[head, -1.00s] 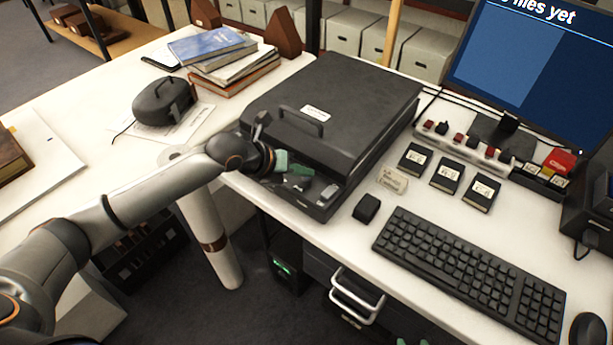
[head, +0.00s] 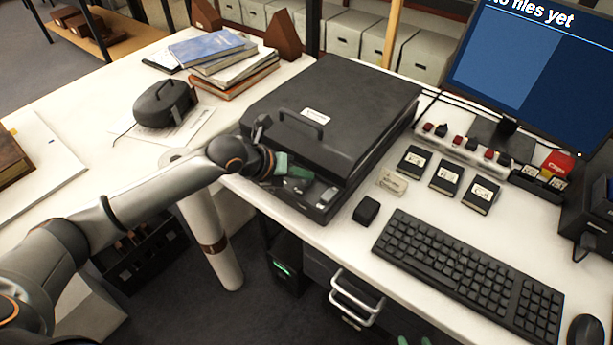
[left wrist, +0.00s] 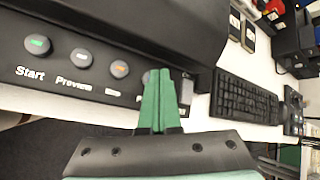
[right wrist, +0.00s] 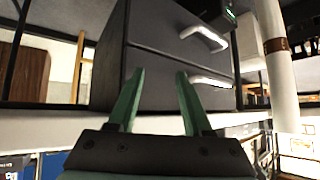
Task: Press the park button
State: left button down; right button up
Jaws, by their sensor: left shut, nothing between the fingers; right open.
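The black flatbed scanner (head: 340,95) sits on the desk with its lid down. Its front panel (left wrist: 60,75) shows in the left wrist view with a row of round grey buttons. Start (left wrist: 38,44) has a green mark, Preview (left wrist: 81,58) a pale one, and a third button (left wrist: 119,69) an orange one. My right gripper (right wrist: 160,72) is open and empty, below desk height near the drawers.
A keyboard (head: 470,275), a small black block (head: 366,209) and several black cartridges (head: 445,176) lie right of the scanner. A drawer cabinet (right wrist: 150,60) with metal handles is in front of my right gripper.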

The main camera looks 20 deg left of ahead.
aim_at(302, 186)
pick_arm(q)
jog(key=shift+r, duration=0.55)
jog(key=shift+p, duration=0.3)
jog(key=shift+r+p, duration=0.6)
jog(key=shift+r, duration=0.1)
notch_tip(302, 186, up, 4)
jog(key=p, duration=0.3)
jog(key=shift+f, duration=0.2)
